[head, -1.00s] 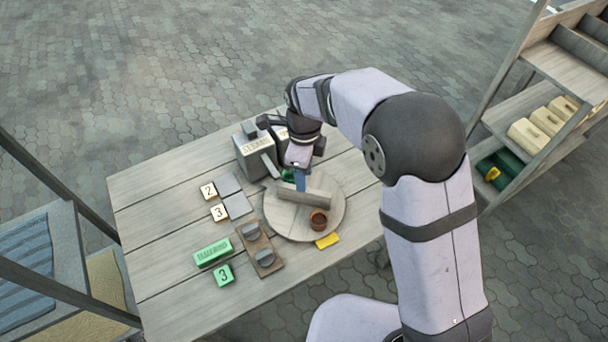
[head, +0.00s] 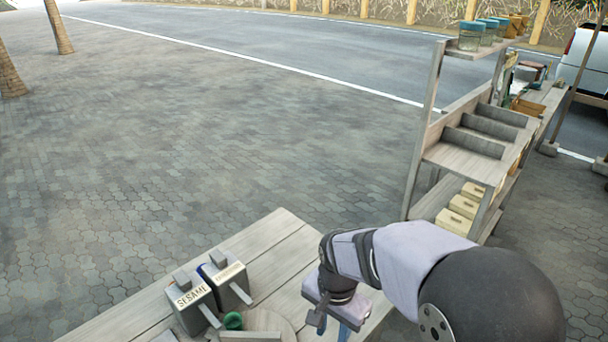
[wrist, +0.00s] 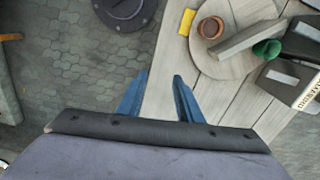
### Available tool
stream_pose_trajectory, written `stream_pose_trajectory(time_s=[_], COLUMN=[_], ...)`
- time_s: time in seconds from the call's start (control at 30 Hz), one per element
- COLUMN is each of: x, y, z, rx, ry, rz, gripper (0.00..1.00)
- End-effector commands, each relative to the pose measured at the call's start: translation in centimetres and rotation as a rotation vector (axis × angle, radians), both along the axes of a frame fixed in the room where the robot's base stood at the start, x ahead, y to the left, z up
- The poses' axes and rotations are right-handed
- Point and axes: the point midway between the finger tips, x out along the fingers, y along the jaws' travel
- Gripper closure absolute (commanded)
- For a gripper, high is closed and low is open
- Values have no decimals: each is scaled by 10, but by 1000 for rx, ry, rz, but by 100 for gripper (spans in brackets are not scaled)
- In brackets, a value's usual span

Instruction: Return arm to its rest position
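My gripper (wrist: 160,92) shows in the wrist view with its two blue fingers apart and nothing between them. It hangs over the table's edge, part over the wooden table and part over the paving. In the head view my gripper (head: 344,330) is at the bottom, right of the two grey boxes, and its fingertips are partly cut off by the frame. The wooden table (head: 278,238) is only partly in the head view.
A grey SESAME box (head: 192,302) and a second labelled box (head: 228,278) stand on the table. The wrist view shows a round board (wrist: 222,70) with a clay cup (wrist: 211,27), a yellow block (wrist: 187,22) and a green item (wrist: 267,48). A shelf unit (head: 465,162) stands at right.

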Motion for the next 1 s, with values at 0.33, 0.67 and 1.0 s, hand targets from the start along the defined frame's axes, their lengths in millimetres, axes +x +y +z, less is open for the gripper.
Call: stream_pose_trajectory(time_s=[0.33,0.67,1.0], x=[-68,-95,-95], y=[-73,-90,-90], z=[-2,-7,-7], rx=[-1,-2,-1], ry=[-1,1,2], rz=[488,673,678], gripper=[67,67,67])
